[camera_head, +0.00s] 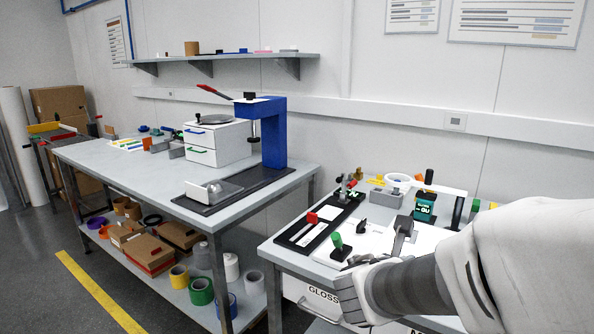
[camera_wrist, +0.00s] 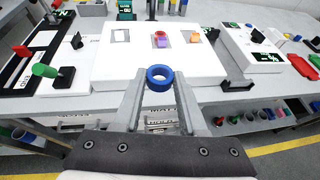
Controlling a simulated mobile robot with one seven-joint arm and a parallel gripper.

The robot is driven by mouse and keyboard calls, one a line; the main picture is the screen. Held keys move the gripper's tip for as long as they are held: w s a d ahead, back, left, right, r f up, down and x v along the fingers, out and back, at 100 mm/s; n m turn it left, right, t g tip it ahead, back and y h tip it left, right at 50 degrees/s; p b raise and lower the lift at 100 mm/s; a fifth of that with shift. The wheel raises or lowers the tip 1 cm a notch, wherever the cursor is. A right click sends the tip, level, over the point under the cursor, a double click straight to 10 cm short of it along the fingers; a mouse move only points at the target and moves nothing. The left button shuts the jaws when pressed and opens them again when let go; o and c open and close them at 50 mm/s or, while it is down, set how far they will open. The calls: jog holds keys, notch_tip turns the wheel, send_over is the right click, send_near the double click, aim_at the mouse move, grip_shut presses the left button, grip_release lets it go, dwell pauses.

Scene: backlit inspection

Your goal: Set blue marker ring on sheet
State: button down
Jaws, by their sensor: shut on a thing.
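In the wrist view my gripper (camera_wrist: 160,86) is shut on a blue marker ring (camera_wrist: 150,82). The ring sits between the fingertips with its opening showing. It appears in front of the near edge of a pale sheet-like panel (camera_wrist: 112,67); I cannot tell whether it touches the panel. In the head view my arm covers much of the right bench, and the ring is not visible there.
Left of the panel stand a green-topped handle (camera_wrist: 45,70) and a dark track fixture (camera_wrist: 18,78). Right of it are a boxed device with a green display (camera_wrist: 267,58) and red pieces (camera_wrist: 304,67). A blue press stand (camera_head: 274,135) is on the left bench.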

jog(key=w+a+f+n+t+y, duration=0.3)
jog(key=w+a+f+n+y, duration=0.2)
jog(key=w+a+f, duration=0.4)
notch_tip(320, 180, up, 12)
jog(key=s+d+p, duration=0.1)
jog(key=s+p, duration=0.1)
jog(key=p, duration=1.1)
jog(key=shift+f, duration=0.15)
jog(key=shift+d, duration=0.1)
